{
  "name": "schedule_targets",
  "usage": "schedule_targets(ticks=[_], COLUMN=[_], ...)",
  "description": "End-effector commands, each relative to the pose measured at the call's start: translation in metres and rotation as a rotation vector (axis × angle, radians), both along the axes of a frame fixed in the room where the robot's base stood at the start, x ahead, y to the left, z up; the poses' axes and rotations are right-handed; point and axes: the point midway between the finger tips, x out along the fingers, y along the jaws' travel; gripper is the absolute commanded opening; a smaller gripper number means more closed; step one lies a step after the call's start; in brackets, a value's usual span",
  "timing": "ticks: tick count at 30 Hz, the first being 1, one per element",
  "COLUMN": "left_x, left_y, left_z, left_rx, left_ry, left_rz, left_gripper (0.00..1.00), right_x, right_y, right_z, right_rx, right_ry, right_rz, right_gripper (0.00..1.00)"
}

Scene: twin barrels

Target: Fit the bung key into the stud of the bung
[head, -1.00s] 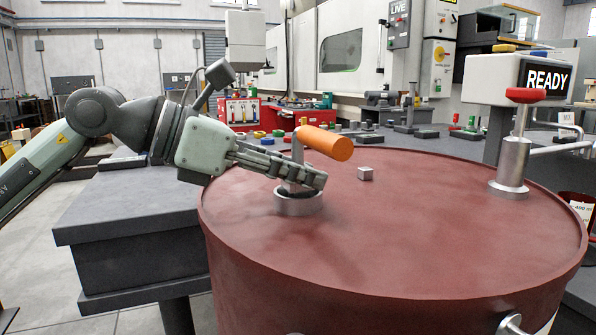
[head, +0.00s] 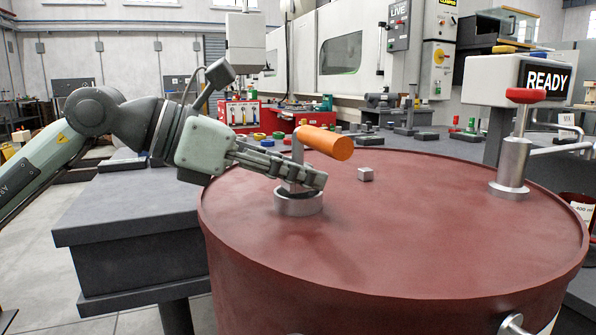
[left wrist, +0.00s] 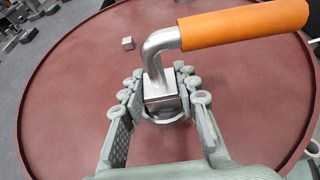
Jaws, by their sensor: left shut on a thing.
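The bung key has an orange handle (head: 325,142) and a bent metal shank that ends in a square metal block (left wrist: 160,96). My left gripper (head: 308,180) is shut on this block, with one finger on each side in the left wrist view (left wrist: 160,100). The key stands upright, its lower end at or just inside a round metal collar (head: 298,205) on the drum top; the fingers hide how deep it sits. A small square metal stud (head: 366,174) stands on the drum top to the right of the collar. It also shows in the left wrist view (left wrist: 128,43).
The dark red drum (head: 400,245) has a raised rim and a mostly bare top. A metal tap-like fitting with a red handle (head: 525,96) stands at its right. A grey bench (head: 120,215) is at the left, and a READY display (head: 546,79) is behind.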

Motion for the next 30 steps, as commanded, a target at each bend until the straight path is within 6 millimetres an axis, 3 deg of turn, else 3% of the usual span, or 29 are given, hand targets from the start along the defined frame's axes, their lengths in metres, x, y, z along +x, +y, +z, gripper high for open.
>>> schedule_targets(ticks=[30], left_x=[-0.0002], left_y=[-0.0002], left_z=[-0.0023], left_rx=[0.0], left_ry=[0.002], left_rz=[-0.001], left_gripper=[0.0], right_x=[0.0], right_y=[0.0], right_z=[-0.0057], right_rx=[0.0], right_ry=[0.0], right_rz=[0.0], right_gripper=[0.4])
